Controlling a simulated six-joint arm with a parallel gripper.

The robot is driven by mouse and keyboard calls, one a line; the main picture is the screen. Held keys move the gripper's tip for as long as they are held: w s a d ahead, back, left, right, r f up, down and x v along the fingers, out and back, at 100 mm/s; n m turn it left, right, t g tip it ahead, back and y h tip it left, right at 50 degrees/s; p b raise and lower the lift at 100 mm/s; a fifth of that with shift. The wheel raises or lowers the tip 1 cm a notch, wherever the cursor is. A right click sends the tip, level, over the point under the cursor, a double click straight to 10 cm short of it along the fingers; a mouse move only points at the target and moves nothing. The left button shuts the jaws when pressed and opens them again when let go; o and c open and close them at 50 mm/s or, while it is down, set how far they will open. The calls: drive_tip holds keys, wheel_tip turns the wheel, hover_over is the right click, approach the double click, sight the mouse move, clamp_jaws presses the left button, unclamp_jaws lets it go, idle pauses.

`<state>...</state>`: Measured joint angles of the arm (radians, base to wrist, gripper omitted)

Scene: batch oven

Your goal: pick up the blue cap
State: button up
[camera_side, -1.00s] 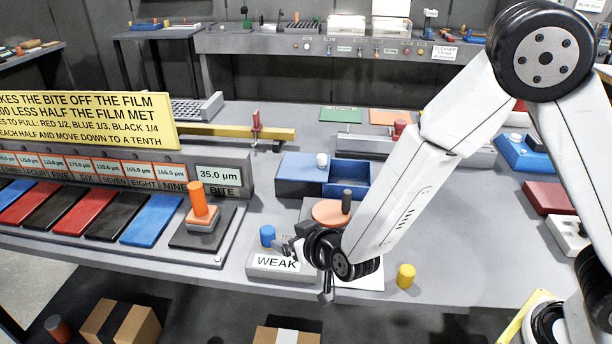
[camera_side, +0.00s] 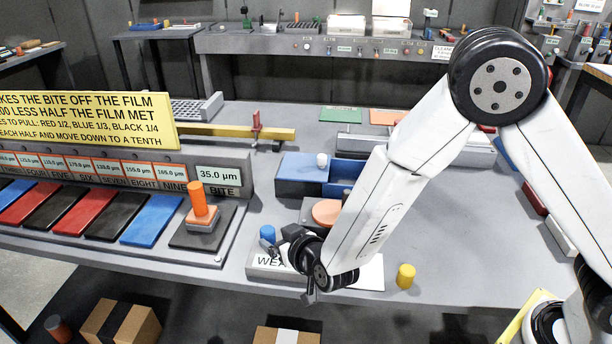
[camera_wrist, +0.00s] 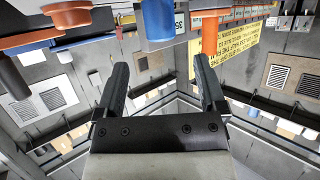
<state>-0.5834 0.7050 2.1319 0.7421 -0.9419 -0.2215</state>
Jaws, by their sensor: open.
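The blue cap (camera_side: 267,232) is a small upright cylinder at the left end of the grey block (camera_side: 258,273) with the "WEAK" label. My gripper (camera_side: 273,246) is beside the cap on its right and near side, with its fingers pointing toward it. In the wrist view the blue cap (camera_wrist: 157,22) shows at the top, ahead of the gap between the two open black fingers (camera_wrist: 160,68). Nothing is between the fingers. In the side view my gripper and wrist cover part of the block and its label.
A yellow cap (camera_side: 406,276) stands on the table to the right. An orange disc (camera_side: 326,212) and a blue box (camera_side: 303,174) stand behind my gripper. An orange peg (camera_side: 197,198) stands on a dark plate to the left. The table's front edge is close.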

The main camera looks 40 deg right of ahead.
sight(269, 231)
drive_tip(key=shift+x, duration=2.55)
drive_tip(key=shift+a, duration=0.1)
clamp_jaws()
